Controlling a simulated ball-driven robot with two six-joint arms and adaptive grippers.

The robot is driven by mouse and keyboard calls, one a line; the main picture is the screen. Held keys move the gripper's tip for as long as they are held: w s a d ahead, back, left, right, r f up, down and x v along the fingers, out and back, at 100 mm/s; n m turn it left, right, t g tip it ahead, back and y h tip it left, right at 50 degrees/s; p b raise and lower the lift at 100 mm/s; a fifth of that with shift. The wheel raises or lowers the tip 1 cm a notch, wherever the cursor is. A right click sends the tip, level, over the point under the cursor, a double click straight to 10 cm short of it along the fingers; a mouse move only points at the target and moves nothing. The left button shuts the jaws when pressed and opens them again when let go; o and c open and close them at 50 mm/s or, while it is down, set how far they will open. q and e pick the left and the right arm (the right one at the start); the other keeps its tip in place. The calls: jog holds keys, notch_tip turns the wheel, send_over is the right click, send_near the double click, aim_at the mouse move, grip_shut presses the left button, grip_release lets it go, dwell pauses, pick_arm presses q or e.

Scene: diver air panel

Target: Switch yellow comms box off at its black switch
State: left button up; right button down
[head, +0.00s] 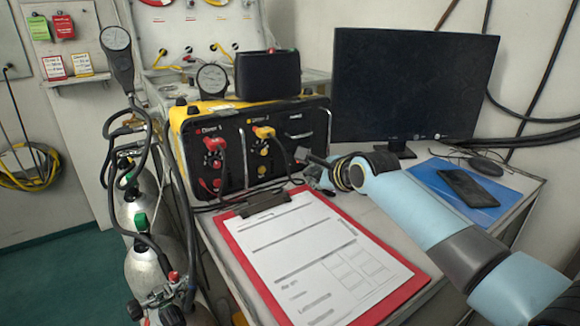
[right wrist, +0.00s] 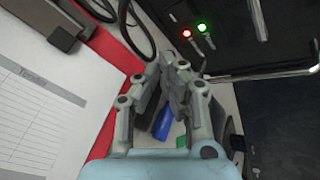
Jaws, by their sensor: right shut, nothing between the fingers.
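The yellow comms box (head: 176,119) stands on the desk, with a black front panel carrying red and yellow fittings. Its panel also shows in the right wrist view (right wrist: 270,45), with a lit red light, a lit green light and small levers beside them. I cannot tell which of these is the black switch. My right gripper (head: 312,163) is in front of the box's lower right corner, shut and empty. In the right wrist view its fingertips (right wrist: 174,66) are together, below and left of the lights, seemingly apart from the panel. My left gripper is out of view.
A red clipboard (head: 250,265) with a paper sheet lies before the box. A monitor (head: 410,85) stands to the right, with a phone (head: 468,188) on a blue folder. Gauges, hoses and cylinders (head: 150,265) crowd the left. A black case (head: 268,76) sits on top.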

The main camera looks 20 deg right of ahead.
aim_at(292, 164)
jog(key=w, duration=0.1)
jog(key=w+b, duration=0.1)
jog(key=w, duration=0.1)
jog(key=shift+w+a+r, duration=0.1)
jog(key=shift+w+a, duration=0.05)
jog(key=shift+a, duration=0.1)
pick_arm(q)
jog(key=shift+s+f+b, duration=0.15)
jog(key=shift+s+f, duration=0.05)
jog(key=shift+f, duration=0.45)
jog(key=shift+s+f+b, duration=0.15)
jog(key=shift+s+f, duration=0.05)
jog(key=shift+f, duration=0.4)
pick_arm(e)
jog(key=shift+w+a+r, duration=0.1)
jog(key=shift+w+r, duration=0.05)
jog(key=shift+w, duration=0.5)
jog(key=shift+w+r, duration=0.15)
jog(key=shift+w, duration=0.15)
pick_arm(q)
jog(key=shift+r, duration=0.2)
pick_arm(e)
jog(key=shift+w, duration=0.1)
jog(key=shift+w+a, duration=0.1)
jog(key=shift+w, duration=0.2)
pick_arm(q)
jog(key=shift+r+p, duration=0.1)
jog(key=shift+p, duration=0.2)
pick_arm(e)
jog(key=shift+s, duration=0.1)
